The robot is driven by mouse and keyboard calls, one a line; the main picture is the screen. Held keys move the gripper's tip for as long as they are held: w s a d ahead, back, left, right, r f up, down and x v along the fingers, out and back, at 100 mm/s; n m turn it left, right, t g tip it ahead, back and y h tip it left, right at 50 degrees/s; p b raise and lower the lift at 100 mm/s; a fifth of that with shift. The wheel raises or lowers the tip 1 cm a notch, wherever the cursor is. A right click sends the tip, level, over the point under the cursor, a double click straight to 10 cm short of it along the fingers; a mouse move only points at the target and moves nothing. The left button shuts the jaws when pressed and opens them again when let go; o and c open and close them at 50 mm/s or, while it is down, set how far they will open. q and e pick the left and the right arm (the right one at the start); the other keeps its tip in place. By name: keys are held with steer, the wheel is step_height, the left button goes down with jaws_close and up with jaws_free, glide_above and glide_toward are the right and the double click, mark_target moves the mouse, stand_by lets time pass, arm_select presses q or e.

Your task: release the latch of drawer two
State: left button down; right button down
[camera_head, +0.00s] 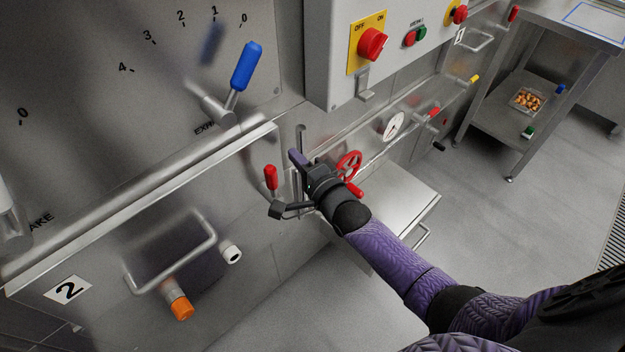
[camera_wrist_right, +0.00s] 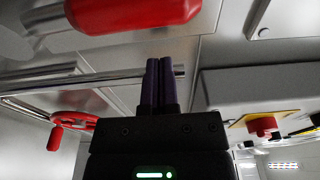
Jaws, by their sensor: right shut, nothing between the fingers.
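Drawer two carries a white plate marked 2 (camera_head: 68,290) and a bar handle (camera_head: 168,262) on its steel front at the lower left. An orange-tipped plunger (camera_head: 180,304) and a white-ended knob (camera_head: 230,252) stick out by the handle; I cannot tell for sure which part is the latch. My right gripper (camera_head: 295,157) is shut and empty, right of and above the drawer front, near a red-gripped lever (camera_head: 270,178). In the right wrist view, the closed purple fingers (camera_wrist_right: 160,72) lie below a large red grip (camera_wrist_right: 130,12). My left gripper is out of view.
A red handwheel (camera_head: 348,166) is just beyond my right gripper. A blue-handled lever (camera_head: 245,67) stands above by a numbered scale. A control box with a red rotary switch (camera_head: 373,43) hangs above. A steel side table (camera_head: 530,80) stands far right, with open floor before it.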

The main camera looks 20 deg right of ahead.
mark_target(268, 181)
steer(key=s+a, duration=0.2)
steer(key=a, duration=0.1)
steer(key=shift+s+p, duration=0.1)
steer(key=shift+p, duration=0.25)
steer(key=shift+a, duration=0.15)
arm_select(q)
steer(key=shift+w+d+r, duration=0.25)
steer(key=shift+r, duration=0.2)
arm_select(e)
steer(key=shift+s, duration=0.1)
steer(key=shift+a, duration=0.15)
